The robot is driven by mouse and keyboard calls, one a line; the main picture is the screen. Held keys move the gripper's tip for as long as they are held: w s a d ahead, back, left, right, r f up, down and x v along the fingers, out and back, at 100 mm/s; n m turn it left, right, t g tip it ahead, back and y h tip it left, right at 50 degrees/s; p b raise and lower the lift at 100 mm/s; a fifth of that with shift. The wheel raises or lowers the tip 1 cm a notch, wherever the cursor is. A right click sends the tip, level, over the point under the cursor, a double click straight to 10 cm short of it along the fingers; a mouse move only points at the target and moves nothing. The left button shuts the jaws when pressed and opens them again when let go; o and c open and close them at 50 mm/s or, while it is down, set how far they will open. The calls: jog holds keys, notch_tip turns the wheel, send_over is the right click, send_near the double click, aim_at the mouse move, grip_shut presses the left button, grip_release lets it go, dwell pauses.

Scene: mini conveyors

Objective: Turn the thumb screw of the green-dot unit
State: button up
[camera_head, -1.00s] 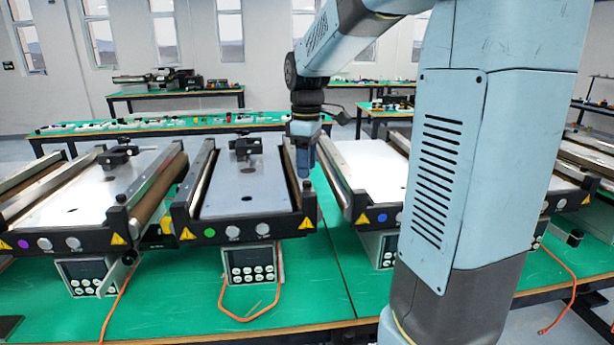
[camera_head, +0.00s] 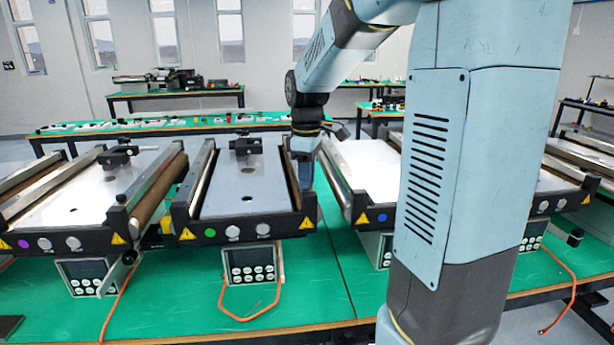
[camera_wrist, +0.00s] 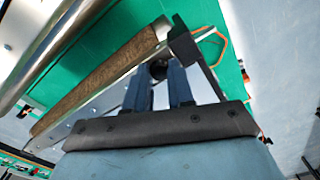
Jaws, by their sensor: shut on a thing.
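The green-dot unit is a mini conveyor with a black front bar (camera_head: 243,228), a green dot (camera_head: 210,233) on its left part and a grey plate on top. My gripper (camera_head: 303,186) is at the right side of this unit, near its front right corner, pointing down. In the wrist view my gripper's two blue fingers (camera_wrist: 160,88) are shut on a dark round knob, the thumb screw (camera_wrist: 158,70), beside the unit's side rail. The fingers hide most of the screw. In the head view the screw is hidden behind my gripper.
A purple-dot conveyor (camera_head: 62,241) stands to the left and a blue-dot conveyor (camera_head: 372,217) to the right, with a narrow gap beside my gripper. A control box (camera_head: 250,263) with an orange cable sits under the green-dot unit. The green tabletop (camera_head: 180,295) is clear in front.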

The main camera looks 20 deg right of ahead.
grip_shut()
jog(key=shift+m, duration=0.3)
